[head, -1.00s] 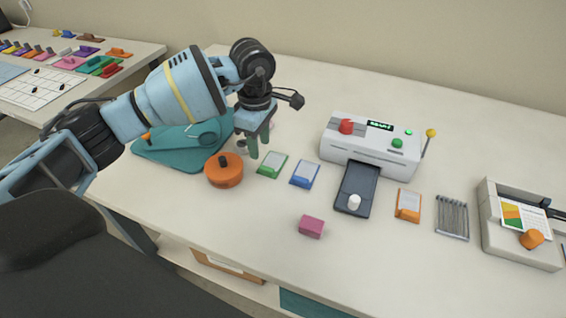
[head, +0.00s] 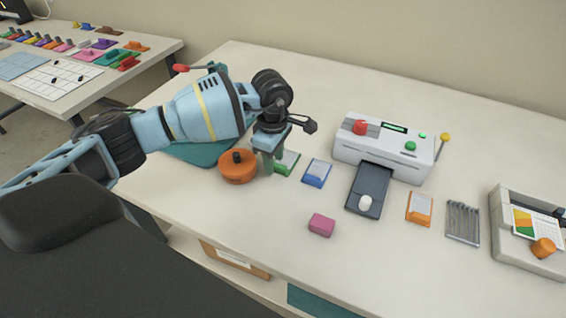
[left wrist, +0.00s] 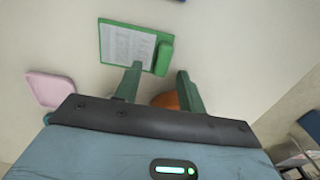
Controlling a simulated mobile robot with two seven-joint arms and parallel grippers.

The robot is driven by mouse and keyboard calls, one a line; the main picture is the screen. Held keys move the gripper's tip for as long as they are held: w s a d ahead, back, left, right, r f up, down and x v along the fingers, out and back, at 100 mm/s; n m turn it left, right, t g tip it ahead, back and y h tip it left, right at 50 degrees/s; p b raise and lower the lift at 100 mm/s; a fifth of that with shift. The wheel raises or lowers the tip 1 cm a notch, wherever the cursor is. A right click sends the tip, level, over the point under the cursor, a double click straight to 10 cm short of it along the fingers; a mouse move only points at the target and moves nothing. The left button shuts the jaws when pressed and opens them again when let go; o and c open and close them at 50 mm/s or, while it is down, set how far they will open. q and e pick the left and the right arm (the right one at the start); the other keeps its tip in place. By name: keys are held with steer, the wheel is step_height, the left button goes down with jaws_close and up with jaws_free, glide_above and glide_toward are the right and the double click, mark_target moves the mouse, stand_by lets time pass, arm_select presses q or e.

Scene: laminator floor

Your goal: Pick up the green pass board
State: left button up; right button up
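The green pass board (head: 289,161) lies flat on the table, just right of the orange round pot. My left gripper partly hides it in the head view. In the left wrist view the board (left wrist: 125,45) shows a white sheet in a green frame, with a raised green block (left wrist: 165,56) along its right side. My left gripper (head: 269,167) points down beside the board. In the left wrist view its two green fingers (left wrist: 160,72) are apart and empty, with the fingertips close to the block's near end. Whether they touch the board, I cannot tell. My right gripper is not in view.
The orange pot (head: 238,169) stands close left of the gripper. A blue board (head: 317,172) lies just right of the green one. A pink block (head: 321,225) is nearer the front. The laminator (head: 385,148) stands further right. A pink tray (left wrist: 48,89) shows in the left wrist view.

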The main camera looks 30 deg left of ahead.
arm_select(q)
steer(key=shift+f, duration=0.5)
jaws_close()
step_height(320, 180, up, 10)
stand_by(0.5)
